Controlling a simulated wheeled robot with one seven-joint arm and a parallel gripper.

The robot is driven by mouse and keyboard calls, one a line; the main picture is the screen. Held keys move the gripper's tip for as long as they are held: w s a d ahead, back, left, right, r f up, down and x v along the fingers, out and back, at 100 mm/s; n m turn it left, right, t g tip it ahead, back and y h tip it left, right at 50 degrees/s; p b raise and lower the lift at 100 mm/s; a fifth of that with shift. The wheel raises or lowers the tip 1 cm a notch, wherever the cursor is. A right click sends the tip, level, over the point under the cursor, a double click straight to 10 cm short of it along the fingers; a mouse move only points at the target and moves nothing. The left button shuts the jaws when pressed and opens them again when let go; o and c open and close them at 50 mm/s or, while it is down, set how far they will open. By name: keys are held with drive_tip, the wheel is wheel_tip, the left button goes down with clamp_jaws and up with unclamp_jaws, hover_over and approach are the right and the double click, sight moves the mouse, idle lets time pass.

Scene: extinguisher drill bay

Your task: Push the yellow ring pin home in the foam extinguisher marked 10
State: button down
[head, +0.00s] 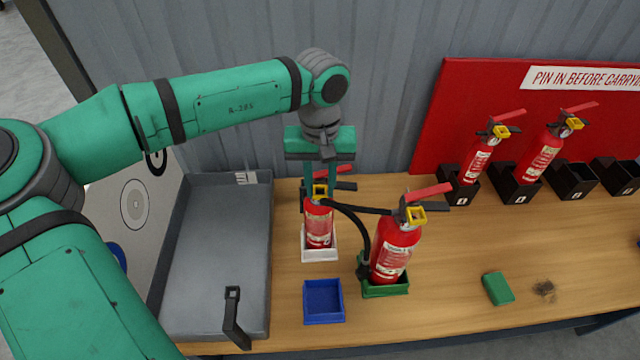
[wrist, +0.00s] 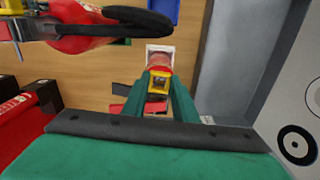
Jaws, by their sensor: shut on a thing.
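A small red extinguisher (head: 319,228) stands upright in a white tray (head: 320,256), left of a larger one. Its number is too small to read. My gripper (head: 321,188) points down over its head, with the yellow ring pin (wrist: 159,80) between its green fingers in the wrist view. The gripper is shut on this pin. The fingers and the extinguisher's own head hide how deep the pin sits. The larger red extinguisher (head: 393,252), with a black hose, stands in a green tray (head: 386,290). It has its own yellow pin (head: 415,215); its number is also unreadable.
An empty blue tray (head: 322,302) is in front. A grey metal tray (head: 212,265) lies left, with a black bracket (head: 235,318) at its front. A green block (head: 497,288) lies right. Black holders, some empty (head: 573,180), line the red board (head: 440,120). The right front bench is mostly clear.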

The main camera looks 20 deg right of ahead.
drive_tip(key=c, duration=1.4)
unclamp_jaws()
drive_tip(key=shift+o, duration=0.2)
wheel_tip(320, 180, up, 11)
